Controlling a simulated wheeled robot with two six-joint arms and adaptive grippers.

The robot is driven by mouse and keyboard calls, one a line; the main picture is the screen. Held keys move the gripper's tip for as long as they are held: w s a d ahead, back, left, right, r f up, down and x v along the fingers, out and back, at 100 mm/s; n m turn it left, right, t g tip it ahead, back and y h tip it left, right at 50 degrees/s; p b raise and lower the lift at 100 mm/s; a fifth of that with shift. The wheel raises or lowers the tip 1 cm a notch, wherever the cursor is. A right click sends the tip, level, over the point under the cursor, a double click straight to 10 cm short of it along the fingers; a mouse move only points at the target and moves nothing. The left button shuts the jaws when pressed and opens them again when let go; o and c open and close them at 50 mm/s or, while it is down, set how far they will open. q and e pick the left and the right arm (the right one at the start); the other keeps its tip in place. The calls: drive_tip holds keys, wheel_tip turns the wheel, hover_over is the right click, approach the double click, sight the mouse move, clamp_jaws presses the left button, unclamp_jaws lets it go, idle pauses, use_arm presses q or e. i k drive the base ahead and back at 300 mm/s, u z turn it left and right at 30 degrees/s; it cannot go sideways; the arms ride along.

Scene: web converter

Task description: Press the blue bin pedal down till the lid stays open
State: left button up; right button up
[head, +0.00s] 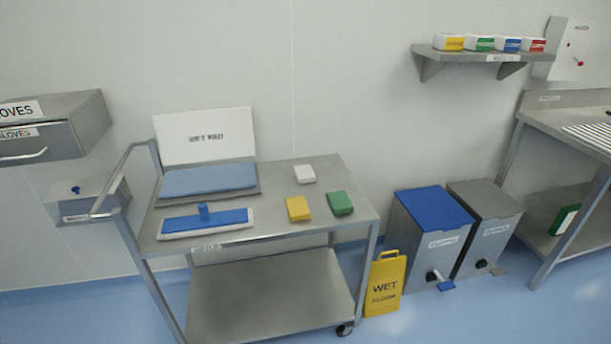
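The blue-lidded bin (424,250) stands on the floor right of centre in the head view, against the wall. Its blue lid (434,208) lies flat and shut on the grey body. Its blue pedal (446,286) sticks out low at the front, close to the floor, beside a dark round part. Neither of my grippers shows in the head view.
A steel table (560,125) is at right. Floor in front is clear.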

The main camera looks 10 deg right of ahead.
sight(444, 285)
drive_tip(key=z, duration=0.95)
drive_tip(key=k, duration=0.6)
drive_tip(key=z, duration=0.25)
drive_tip(key=i, duration=0.8)
drive_tip(key=z, duration=1.05)
drive_tip(key=i, duration=1.15)
drive_tip(key=z, duration=0.1)
